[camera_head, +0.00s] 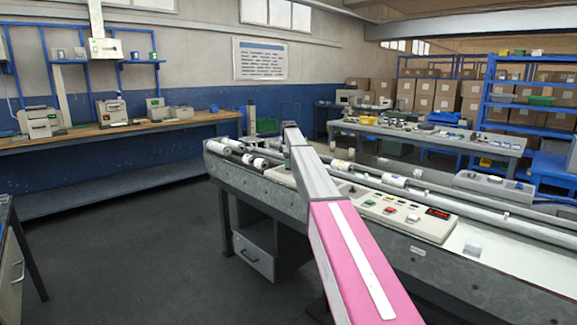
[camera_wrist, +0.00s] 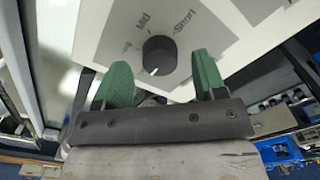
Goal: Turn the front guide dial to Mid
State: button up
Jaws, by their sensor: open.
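The dial (camera_wrist: 159,55) is a dark round knob on a pale panel (camera_wrist: 100,35) in the wrist view. The words "Mid" (camera_wrist: 143,21) and "Short" (camera_wrist: 186,21) are printed beyond it. A small white mark shows on the dial's edge nearest my gripper, turned away from both words. My gripper (camera_wrist: 160,65) is open, with one green finger on each side of the dial. Gaps show between the fingers and the dial, so it is not gripped. In the head view my arm hides the dial.
The long wrapper machine (camera_head: 265,190) carries rollers and a button panel (camera_head: 400,212) to the right of my arm. A workbench (camera_head: 100,132) stands along the left wall. A parts table (camera_head: 440,137) and blue shelving are behind.

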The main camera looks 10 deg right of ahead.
jog(key=shift+f, duration=0.7)
jog(key=c, duration=0.9)
jog(key=m, duration=0.5)
jog(key=shift+m, duration=0.3)
jog(key=m, duration=1.2)
jog(key=shift+m, duration=0.3)
jog(key=m, duration=0.5)
jog(key=shift+m, duration=0.4)
